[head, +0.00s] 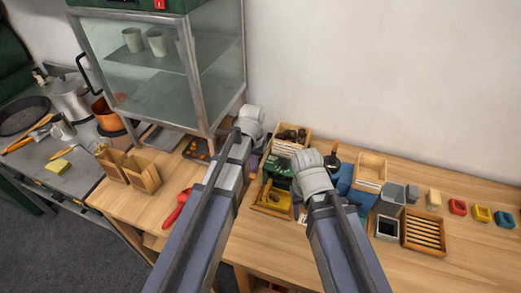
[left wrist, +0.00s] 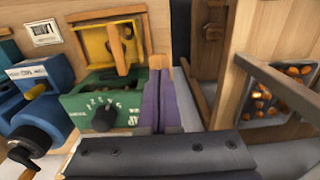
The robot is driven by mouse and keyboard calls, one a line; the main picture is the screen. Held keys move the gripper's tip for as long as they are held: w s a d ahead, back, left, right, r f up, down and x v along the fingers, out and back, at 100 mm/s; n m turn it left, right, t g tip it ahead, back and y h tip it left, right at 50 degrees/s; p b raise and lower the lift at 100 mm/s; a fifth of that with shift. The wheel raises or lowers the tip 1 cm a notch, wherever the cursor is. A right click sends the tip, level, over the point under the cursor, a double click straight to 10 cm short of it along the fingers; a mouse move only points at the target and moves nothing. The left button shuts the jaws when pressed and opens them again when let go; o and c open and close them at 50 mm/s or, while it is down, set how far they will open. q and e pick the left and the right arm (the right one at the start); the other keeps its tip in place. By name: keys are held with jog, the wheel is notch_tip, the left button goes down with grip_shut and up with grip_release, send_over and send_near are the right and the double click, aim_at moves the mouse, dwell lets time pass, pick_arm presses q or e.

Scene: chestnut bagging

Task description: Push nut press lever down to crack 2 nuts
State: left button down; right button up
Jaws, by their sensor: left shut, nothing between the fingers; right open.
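A green machine with a number dial stands mid-table (head: 278,168) and shows in the left wrist view (left wrist: 85,108). Beside it is a yellow unit (head: 270,203) with an upright wooden lever-like piece, also in the left wrist view (left wrist: 93,45). I cannot tell for sure which is the nut press. My left gripper (head: 254,161) is shut and empty; its purple fingers (left wrist: 160,95) are close beside the green machine. My right gripper (head: 302,213) is open, right of the yellow unit, its fingers mostly hidden. A wooden crate (head: 280,148) holds dark brown nuts behind the green machine.
A blue machine (head: 362,198) and a wooden box (head: 371,172) stand to the right. A slatted wooden tray (head: 424,232) and small coloured blocks lie farther right. A glass cabinet (head: 160,80) rises at the left, near my left arm. A red-handled tool (head: 177,208) lies in front.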

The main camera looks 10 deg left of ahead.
pick_arm(q)
jog(key=shift+f+b, duration=0.5)
jog(key=shift+b, duration=0.05)
notch_tip(320, 180, up, 10)
jog(key=p, duration=1)
jog(key=shift+w, duration=0.4)
jog(key=shift+d+f, duration=0.1)
jog(key=shift+f, duration=0.1)
notch_tip(320, 180, down, 2)
jog(key=shift+f+b, duration=0.1)
jog(key=shift+b, duration=1.15)
